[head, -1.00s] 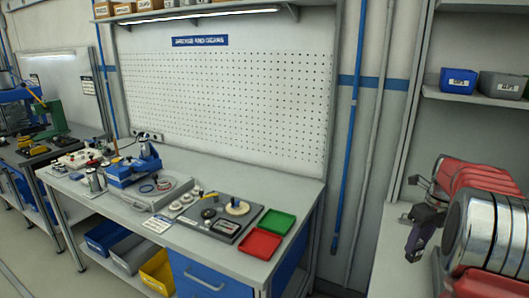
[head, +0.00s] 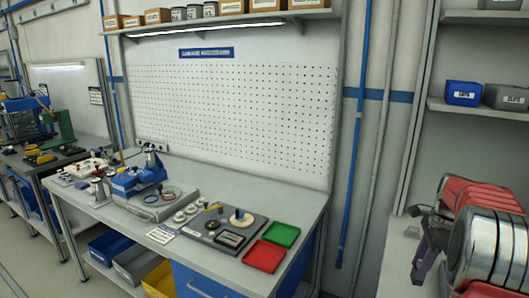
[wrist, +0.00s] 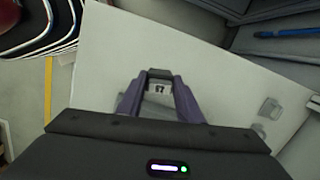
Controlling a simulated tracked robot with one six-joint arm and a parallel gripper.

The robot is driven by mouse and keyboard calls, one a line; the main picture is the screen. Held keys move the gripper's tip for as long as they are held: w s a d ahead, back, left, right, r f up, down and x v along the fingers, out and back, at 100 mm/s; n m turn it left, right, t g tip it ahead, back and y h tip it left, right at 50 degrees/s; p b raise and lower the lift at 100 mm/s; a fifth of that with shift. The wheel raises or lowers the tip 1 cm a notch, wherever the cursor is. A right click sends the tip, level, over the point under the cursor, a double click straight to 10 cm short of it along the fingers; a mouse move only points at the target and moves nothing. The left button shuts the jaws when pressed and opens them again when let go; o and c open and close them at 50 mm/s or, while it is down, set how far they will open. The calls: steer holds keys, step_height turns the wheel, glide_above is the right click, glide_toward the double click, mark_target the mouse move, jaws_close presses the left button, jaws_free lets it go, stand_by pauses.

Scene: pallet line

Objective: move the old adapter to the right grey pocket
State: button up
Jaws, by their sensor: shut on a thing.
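My gripper (head: 420,262) hangs at the right of the head view, its purple fingers pointing down, beside my red and chrome arm. In the wrist view my gripper (wrist: 160,92) is shut on a small dark piece with a pale marked face, taken as the old adapter (wrist: 159,88). The mark is too small to read surely. The held piece is above or against a pale surface (wrist: 90,88); I cannot tell whether it touches. I cannot single out the right grey pocket in either view.
The workbench at the left carries a dark grey plate (head: 210,244) with a cream disc (head: 241,217), a red tray (head: 264,257) and a green tray (head: 282,235). A blue bin (head: 463,93) and a grey bin (head: 506,97) stand on the right shelf. Small grey pieces (wrist: 268,108) lie right of my gripper.

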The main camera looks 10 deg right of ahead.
steer(key=w+a+f+n+g, duration=0.1)
steer(key=a+f+n, duration=0.2)
steer(key=a+n, duration=0.8)
steer(key=w+a+f+n+g+h, duration=0.1)
steer(key=a+f+n, duration=0.3)
steer(key=a+n, duration=0.7)
steer(key=w+a, duration=0.1)
steer(key=a, duration=1.3)
steer(key=shift+a+n, duration=0.15)
steer(key=shift+n, duration=0.15)
steer(key=shift+w+a+f, duration=0.1)
steer(key=shift+a, duration=0.05)
